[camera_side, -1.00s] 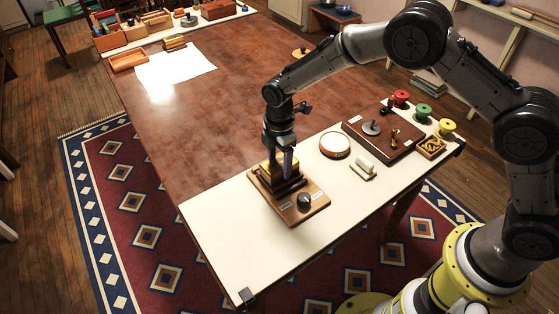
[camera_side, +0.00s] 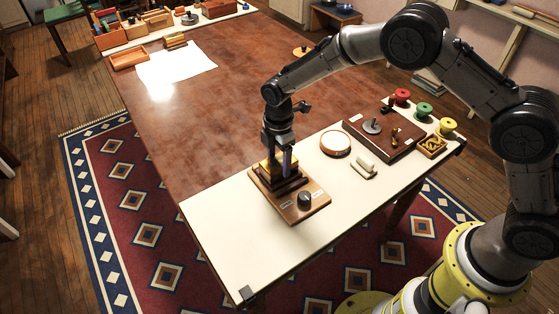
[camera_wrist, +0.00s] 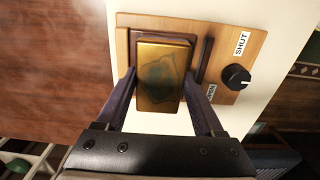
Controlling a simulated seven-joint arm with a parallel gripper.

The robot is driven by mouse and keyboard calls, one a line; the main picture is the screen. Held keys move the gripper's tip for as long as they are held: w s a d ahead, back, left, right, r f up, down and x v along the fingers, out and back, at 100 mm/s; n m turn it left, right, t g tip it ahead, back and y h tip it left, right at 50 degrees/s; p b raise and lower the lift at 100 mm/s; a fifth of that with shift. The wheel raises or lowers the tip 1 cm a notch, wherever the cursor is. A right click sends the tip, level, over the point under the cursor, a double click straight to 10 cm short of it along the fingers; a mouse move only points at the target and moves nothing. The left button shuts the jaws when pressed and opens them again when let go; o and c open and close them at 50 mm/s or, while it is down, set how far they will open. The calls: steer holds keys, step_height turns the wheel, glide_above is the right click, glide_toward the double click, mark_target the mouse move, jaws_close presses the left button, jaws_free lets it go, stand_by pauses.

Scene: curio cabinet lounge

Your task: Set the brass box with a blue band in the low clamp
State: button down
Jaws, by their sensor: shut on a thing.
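My gripper (camera_wrist: 163,95) is shut on the brass box (camera_wrist: 162,78), with one finger on each side of it. The box shows a shiny gold top with a dark teal patch; I cannot make out a blue band. In the side view the box (camera_side: 267,168) is at the low clamp, mostly behind my gripper (camera_side: 282,168). The clamp has a wooden base (camera_wrist: 126,42) and dark jaws (camera_wrist: 206,57) around or just under the box. I cannot tell whether the box rests in it. Its black knob (camera_wrist: 236,77) sits beside SHUT and OPEN labels.
A round white-topped dish (camera_side: 335,144), a cream block (camera_side: 363,166) and a dark wooden board with fittings (camera_side: 383,138) stand to the right. Coloured spools (camera_side: 424,110) are beyond. The white tabletop (camera_side: 235,230) is clear at the front left.

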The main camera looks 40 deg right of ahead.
mark_target(279, 161)
steer(key=shift+w, duration=0.1)
jaws_free()
steer(key=shift+f, duration=0.1)
step_height(279, 161, up, 14)
stand_by(0.6)
